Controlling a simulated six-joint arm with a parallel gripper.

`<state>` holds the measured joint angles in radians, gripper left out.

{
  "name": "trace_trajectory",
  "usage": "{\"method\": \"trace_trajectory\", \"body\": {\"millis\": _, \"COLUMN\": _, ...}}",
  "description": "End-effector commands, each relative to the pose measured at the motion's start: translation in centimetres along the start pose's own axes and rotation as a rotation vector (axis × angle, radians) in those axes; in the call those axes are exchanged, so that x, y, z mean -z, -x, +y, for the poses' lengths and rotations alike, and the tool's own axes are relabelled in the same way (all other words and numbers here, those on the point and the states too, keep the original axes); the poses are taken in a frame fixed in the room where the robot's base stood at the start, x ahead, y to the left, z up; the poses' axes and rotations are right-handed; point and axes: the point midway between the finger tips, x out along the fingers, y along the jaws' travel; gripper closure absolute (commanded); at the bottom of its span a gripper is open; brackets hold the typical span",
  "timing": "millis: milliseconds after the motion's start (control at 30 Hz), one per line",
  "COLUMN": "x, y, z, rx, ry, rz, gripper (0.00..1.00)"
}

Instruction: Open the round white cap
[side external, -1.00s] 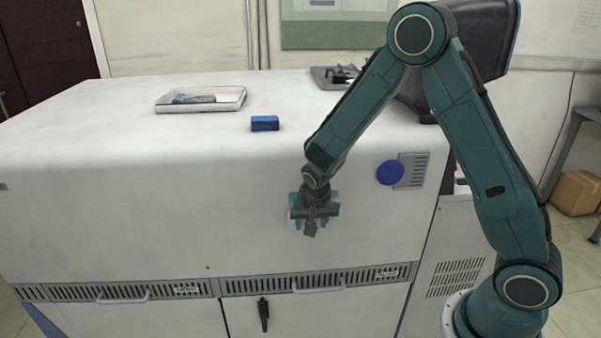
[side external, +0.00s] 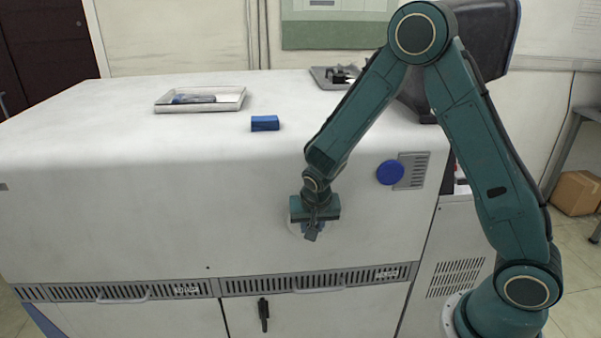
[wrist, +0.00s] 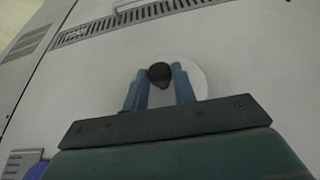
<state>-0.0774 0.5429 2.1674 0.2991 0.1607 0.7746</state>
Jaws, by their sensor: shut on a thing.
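The round white cap (wrist: 201,82) sits on the front face of the white machine. In the side external view only its left edge (side external: 294,230) shows beside my gripper (side external: 313,231); the rest is hidden. In the wrist view a dark round knob (wrist: 160,73) stands out over the cap. The two blue fingers of my gripper (wrist: 160,82) lie on either side of this knob, shut on it. The cap looks flat against the machine face, and I cannot tell whether it has turned or swung out.
A blue round button (side external: 390,173) sits on the machine front to the right. Vent strips and a black handle (side external: 263,314) are below. A blue block (side external: 265,123) and a clear tray (side external: 200,108) lie on top. The front face left of the gripper is clear.

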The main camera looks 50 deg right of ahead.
Motion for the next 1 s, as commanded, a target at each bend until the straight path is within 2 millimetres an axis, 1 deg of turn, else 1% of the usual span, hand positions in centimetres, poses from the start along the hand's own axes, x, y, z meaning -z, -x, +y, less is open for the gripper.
{"method": "trace_trajectory", "body": {"millis": 267, "x": -3.8, "y": 1.6, "z": 0.0, "rx": 0.001, "ry": 0.006, "rz": -0.002, "gripper": 1.00}}
{"method": "trace_trajectory", "body": {"millis": 800, "x": -13.2, "y": 5.5, "z": 0.0, "rx": 0.002, "ry": 0.008, "rz": -0.001, "gripper": 1.00}}
{"method": "trace_trajectory", "body": {"millis": 1000, "x": -16.0, "y": 6.7, "z": 0.0, "rx": 0.001, "ry": 0.006, "rz": 0.000, "gripper": 1.00}}
